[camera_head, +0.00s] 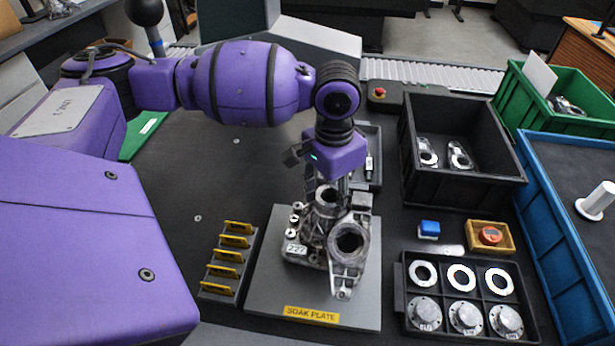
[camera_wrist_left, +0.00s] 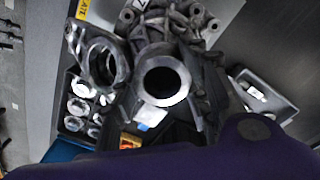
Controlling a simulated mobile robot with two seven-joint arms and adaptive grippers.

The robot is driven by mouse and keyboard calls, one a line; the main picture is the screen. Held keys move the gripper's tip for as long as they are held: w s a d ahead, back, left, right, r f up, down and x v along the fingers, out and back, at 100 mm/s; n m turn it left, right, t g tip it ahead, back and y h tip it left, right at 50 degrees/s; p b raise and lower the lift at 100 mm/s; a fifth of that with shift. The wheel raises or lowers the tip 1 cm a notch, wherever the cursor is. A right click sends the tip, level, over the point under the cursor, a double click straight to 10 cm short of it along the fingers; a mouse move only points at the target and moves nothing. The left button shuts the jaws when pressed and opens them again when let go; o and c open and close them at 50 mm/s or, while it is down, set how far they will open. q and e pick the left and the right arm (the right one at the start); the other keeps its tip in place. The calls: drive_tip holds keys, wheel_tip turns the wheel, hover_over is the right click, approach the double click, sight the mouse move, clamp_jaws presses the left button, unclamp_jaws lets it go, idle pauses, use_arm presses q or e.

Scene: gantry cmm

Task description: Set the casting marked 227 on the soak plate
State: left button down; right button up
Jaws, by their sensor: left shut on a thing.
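The casting marked 227 (camera_head: 348,262) is a grey metal part with a large round bore, a raised round boss and a white 227 tag. It appears over the middle of the grey soak plate (camera_head: 268,296), whose yellow label faces the front. Whether its underside fully touches the plate is hard to tell. My left gripper (camera_head: 335,188) reaches down from above and is shut on the casting at its raised boss, hiding part of its back side. The casting (camera_wrist_left: 205,70) fills the upper middle of the left wrist view. My right gripper is not in view.
A rack with yellow tabs (camera_head: 229,262) stands left of the plate. A tray of rings and discs (camera_head: 402,300), a blue block (camera_head: 429,229) and a yellow box with a red top (camera_head: 491,236) lie right. Behind them are a black bin (camera_head: 470,187) and a green crate (camera_head: 590,125).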

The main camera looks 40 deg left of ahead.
sight(325, 235)
use_arm(q)
drive_tip(key=shift+a+f, duration=0.2)
drive_tip(key=shift+a, duration=0.1)
wheel_tip(325, 235, down, 3)
drive_tip(key=shift+a+f, duration=0.15)
drive_tip(key=shift+f, duration=0.05)
drive_tip(key=c, duration=1)
unclamp_jaws()
drive_tip(key=shift+s+f, duration=0.2)
